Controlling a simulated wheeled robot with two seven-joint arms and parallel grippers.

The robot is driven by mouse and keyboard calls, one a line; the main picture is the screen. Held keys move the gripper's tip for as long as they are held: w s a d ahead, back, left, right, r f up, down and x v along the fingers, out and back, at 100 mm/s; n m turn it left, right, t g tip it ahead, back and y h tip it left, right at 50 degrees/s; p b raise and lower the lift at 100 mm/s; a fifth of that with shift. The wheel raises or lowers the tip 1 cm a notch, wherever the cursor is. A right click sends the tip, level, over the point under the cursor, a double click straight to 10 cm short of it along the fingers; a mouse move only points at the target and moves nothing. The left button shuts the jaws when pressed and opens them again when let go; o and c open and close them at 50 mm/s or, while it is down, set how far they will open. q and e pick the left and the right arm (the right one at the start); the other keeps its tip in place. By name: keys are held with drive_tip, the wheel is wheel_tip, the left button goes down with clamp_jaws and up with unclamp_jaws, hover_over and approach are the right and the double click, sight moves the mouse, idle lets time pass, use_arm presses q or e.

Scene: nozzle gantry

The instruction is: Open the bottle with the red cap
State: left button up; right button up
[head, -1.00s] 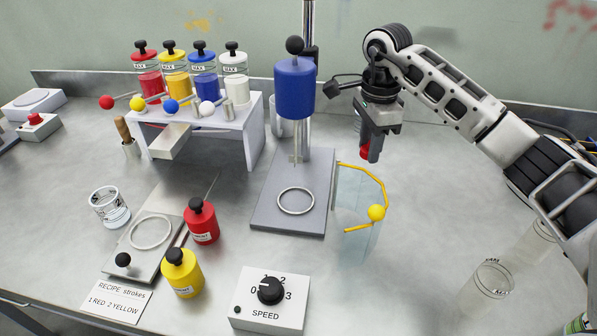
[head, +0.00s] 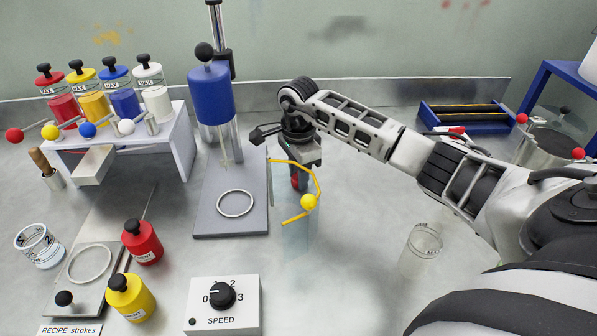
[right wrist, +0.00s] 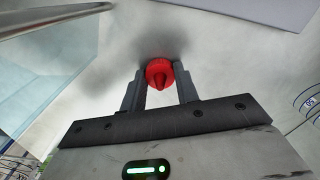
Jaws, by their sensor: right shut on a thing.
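My right gripper (head: 297,182) is behind the clear guard with the yellow handle, right of the mixer stand. It is shut on a small red cap (head: 295,183). No bottle body shows under the cap, and I cannot tell whether one is hidden there. The red bottle (head: 142,243) at the front left has a black knob on top, as does the yellow bottle (head: 131,298). My left gripper is not in view.
The mixer (head: 210,98) with its base plate (head: 230,230) stands left of the gripper. The clear guard (head: 295,235) has a yellow ball handle (head: 308,201). A speed box (head: 224,315), a clear beaker (head: 420,248) and a blue rack (head: 465,116) are around.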

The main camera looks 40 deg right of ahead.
drive_tip(key=shift+f, duration=0.2)
drive_tip(key=o, duration=1.1)
wheel_tip(320, 180, up, 12)
drive_tip(key=shift+r+b, duration=0.25)
drive_tip(key=shift+b, duration=0.55)
